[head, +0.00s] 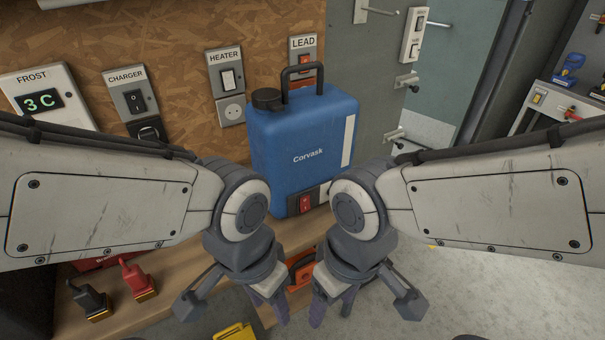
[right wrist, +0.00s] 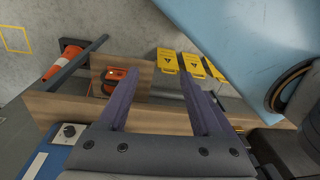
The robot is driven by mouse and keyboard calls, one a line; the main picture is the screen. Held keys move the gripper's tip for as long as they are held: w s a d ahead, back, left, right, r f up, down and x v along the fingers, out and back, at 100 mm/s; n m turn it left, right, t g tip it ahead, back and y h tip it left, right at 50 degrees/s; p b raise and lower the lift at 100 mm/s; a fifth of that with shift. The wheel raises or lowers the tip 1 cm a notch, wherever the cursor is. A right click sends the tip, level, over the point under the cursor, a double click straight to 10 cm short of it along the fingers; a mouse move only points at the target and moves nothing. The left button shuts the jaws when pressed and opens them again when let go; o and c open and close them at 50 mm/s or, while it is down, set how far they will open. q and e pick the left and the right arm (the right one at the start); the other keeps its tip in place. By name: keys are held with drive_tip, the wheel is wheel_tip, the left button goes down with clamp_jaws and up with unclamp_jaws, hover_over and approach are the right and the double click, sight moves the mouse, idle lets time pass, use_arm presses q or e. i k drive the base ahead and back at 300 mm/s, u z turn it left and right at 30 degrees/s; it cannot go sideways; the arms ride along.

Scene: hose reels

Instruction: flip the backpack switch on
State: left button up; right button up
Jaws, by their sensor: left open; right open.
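The blue backpack (head: 290,135), marked "Corvask", stands upright on the wooden bench against the board wall, with a black cap and a carry handle on top. Its red rocker switch (head: 305,203) sits in a dark plate low on the front face, partly framed by my two wrists. I cannot tell its on or off position. My left gripper (head: 235,308) is open and empty, below and left of the switch. My right gripper (head: 362,305) is open and empty, below and right of it. Its spread fingers also show in the right wrist view (right wrist: 160,60), with nothing between them.
Wall switches labelled charger (head: 135,102), heater (head: 227,78) and lead (head: 303,50) are behind the backpack. Red and black clamps (head: 137,278) lie on the bench at left.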

sight(304, 202)
drive_tip(key=z, duration=0.9)
drive_tip(key=k, duration=0.45)
drive_tip(key=u, duration=0.15)
